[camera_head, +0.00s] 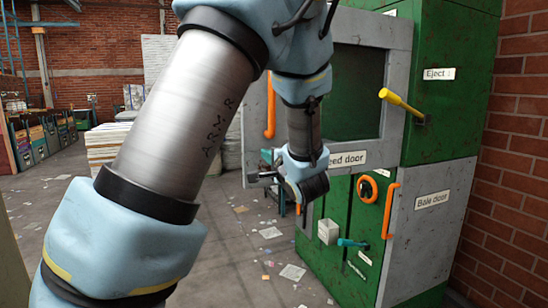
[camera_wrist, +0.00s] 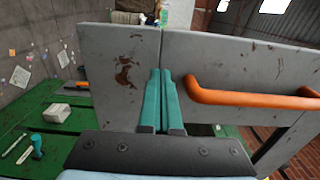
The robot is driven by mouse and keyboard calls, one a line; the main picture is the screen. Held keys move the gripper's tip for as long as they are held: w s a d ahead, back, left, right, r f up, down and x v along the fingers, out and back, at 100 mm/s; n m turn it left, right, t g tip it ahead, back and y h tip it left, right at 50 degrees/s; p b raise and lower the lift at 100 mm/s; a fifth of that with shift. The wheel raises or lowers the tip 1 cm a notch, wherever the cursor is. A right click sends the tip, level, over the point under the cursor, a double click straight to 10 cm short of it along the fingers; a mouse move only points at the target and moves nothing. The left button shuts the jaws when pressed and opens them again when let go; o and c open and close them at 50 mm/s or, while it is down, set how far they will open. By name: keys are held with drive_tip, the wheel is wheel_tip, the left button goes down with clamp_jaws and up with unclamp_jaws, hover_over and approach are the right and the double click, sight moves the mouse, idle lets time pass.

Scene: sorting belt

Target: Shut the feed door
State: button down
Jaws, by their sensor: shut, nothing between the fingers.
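In the wrist view, my gripper's teal fingers (camera_wrist: 160,78) are shut together and empty, in front of scuffed grey panels. An orange handle (camera_wrist: 245,98) is right of them. I cannot tell whether the fingers touch the panel, or how far the door is open.
The bale door (camera_head: 425,225) has an orange handle (camera_head: 389,210). A yellow lever (camera_head: 400,103) sticks out beside the Eject label. A white box (camera_head: 328,231) and a teal lever (camera_head: 352,243) project below. A brick wall (camera_head: 515,160) closes the right. Scraps litter the floor.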

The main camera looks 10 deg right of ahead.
drive_tip(key=shift+w+a, duration=0.2)
drive_tip(key=shift+w, duration=1.1)
